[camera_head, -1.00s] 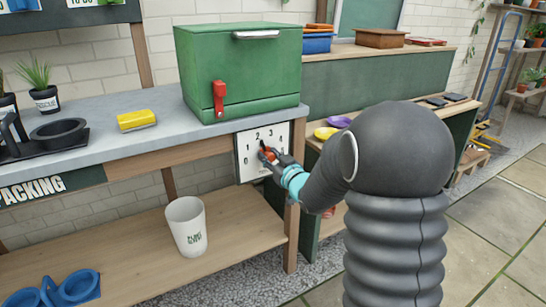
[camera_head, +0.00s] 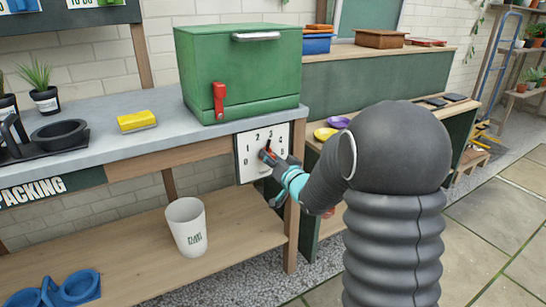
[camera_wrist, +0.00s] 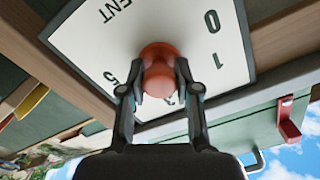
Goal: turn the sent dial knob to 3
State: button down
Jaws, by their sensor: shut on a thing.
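The white dial plate (camera_head: 243,170) is fixed to the front of the bench under the green box, with numbers from 0 to 5 around its knob. My gripper (camera_head: 268,157) is at the middle of the plate, its fingers on either side of the orange-red knob (camera_wrist: 157,62). In the wrist view my gripper (camera_wrist: 160,88) is shut on the knob, and the plate (camera_wrist: 110,45) shows 0, 1, 5 and part of the word SENT. The other numbers are mostly hidden there by the fingers. In the head view a dark pointer tip points up, roughly between 2 and 3; its exact reading is unclear.
The green box (camera_head: 240,75) with a red lever (camera_head: 219,100) stands on the bench top (camera_head: 170,120) above the dial. A white bin (camera_head: 186,226) stands on the lower shelf. Paved floor is open at right.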

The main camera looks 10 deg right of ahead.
jog(key=shift+w+d+r, duration=0.1)
jog(key=shift+d+r, duration=0.1)
jog(key=shift+r, duration=0.1)
jog(key=c, duration=0.8)
grip_release()
jog(key=shift+d+f, duration=0.1)
jog(key=shift+c, duration=0.2)
jog(key=shift+f, duration=0.1)
jog(key=v, duration=1.2)
jog(key=shift+a, duration=0.2)
